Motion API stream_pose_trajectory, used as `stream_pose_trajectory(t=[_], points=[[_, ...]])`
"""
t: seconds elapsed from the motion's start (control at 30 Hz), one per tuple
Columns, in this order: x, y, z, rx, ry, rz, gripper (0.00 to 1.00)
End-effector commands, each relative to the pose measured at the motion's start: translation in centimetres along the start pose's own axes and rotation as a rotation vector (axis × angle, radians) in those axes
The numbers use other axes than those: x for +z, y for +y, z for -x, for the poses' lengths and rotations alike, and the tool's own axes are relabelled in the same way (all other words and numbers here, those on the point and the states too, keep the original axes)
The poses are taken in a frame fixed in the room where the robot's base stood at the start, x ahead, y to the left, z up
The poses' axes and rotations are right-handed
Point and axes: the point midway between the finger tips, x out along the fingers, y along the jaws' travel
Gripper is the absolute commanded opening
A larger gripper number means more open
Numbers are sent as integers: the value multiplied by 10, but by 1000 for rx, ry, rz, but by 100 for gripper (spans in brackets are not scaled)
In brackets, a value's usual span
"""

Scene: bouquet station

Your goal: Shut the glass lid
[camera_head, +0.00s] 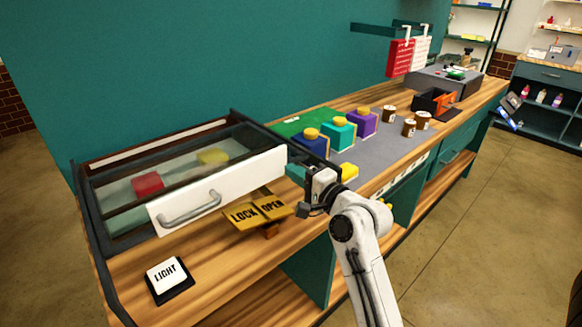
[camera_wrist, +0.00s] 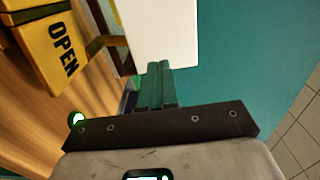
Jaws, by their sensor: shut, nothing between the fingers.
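A dark-framed case with a glass lid (camera_head: 178,167) stands at the left end of the counter. A red block (camera_head: 148,184) and a yellow piece (camera_head: 213,157) show through the glass. I cannot tell how far the lid is raised. The case's white front panel (camera_head: 240,187) has a grey handle (camera_head: 190,209); the panel also shows in the wrist view (camera_wrist: 160,32). My gripper (camera_head: 297,158) is at the panel's right end. Its teal fingertips (camera_wrist: 155,82) are shut and empty, close to the panel edge; contact is unclear.
A yellow LOCK/OPEN sign (camera_head: 258,212) sits below the panel, close to my gripper, and shows in the wrist view (camera_wrist: 58,50). A LIGHT switch (camera_head: 168,278) is at the front left. Coloured boxes (camera_head: 339,133) and brown jars (camera_head: 408,127) stand along the counter.

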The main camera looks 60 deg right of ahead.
Motion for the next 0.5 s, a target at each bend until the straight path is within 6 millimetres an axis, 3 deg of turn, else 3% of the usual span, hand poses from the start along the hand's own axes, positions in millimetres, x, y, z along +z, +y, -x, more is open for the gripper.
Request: stream_pose_trajectory(t=[0.2, 0.5], points=[[0, 0, -15, 1, 0, 1, 0], [0, 1, -16, 1, 0, 2, 0]])
